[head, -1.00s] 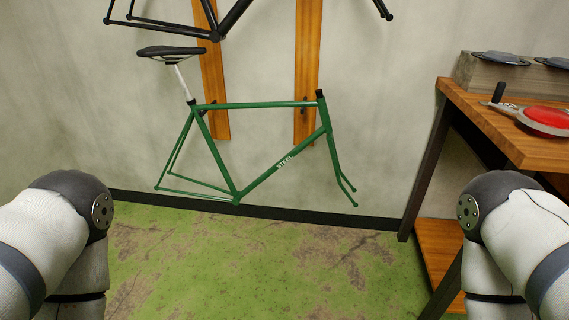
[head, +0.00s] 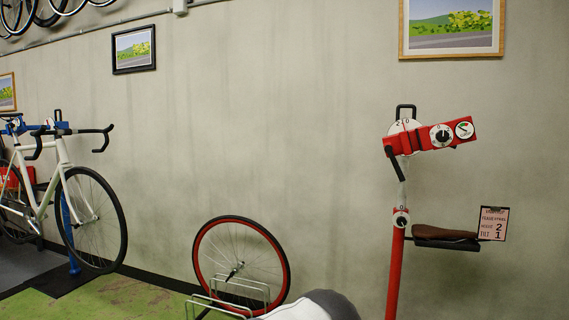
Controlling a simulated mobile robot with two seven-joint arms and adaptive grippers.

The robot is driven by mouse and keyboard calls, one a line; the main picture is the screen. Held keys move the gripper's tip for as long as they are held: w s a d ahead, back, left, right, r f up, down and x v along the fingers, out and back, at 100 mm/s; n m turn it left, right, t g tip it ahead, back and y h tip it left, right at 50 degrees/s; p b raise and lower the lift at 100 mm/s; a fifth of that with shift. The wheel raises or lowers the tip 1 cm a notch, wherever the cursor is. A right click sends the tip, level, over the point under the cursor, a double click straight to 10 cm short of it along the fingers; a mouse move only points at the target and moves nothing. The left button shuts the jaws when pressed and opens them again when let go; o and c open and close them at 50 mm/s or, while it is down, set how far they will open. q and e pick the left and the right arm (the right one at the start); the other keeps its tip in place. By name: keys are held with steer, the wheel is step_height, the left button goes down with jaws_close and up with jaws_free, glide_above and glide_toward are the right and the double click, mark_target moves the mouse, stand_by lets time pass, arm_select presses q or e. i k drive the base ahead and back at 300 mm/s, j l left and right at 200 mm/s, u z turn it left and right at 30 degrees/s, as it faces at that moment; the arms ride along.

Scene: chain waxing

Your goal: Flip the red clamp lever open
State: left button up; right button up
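A red repair stand (head: 394,265) stands against the wall at the right of the head view. Its red clamp head (head: 430,137) sits at the top, with round white dials (head: 441,135) on it. A black handle loop rises behind the head, and a dark bar hangs at its left end. I cannot tell a separate red lever from the red head at this distance. Neither of my grippers is in view. Only a white and dark rounded part of my arm shows at the bottom edge.
A brown saddle (head: 443,234) with a sign card (head: 493,223) is right of the post. A red-rimmed wheel (head: 241,262) stands in a wire rack at bottom centre. A white bicycle (head: 62,188) is at the left. Framed pictures hang on the wall.

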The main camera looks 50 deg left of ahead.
mark_target(389, 148)
steer(key=u, duration=0.85)
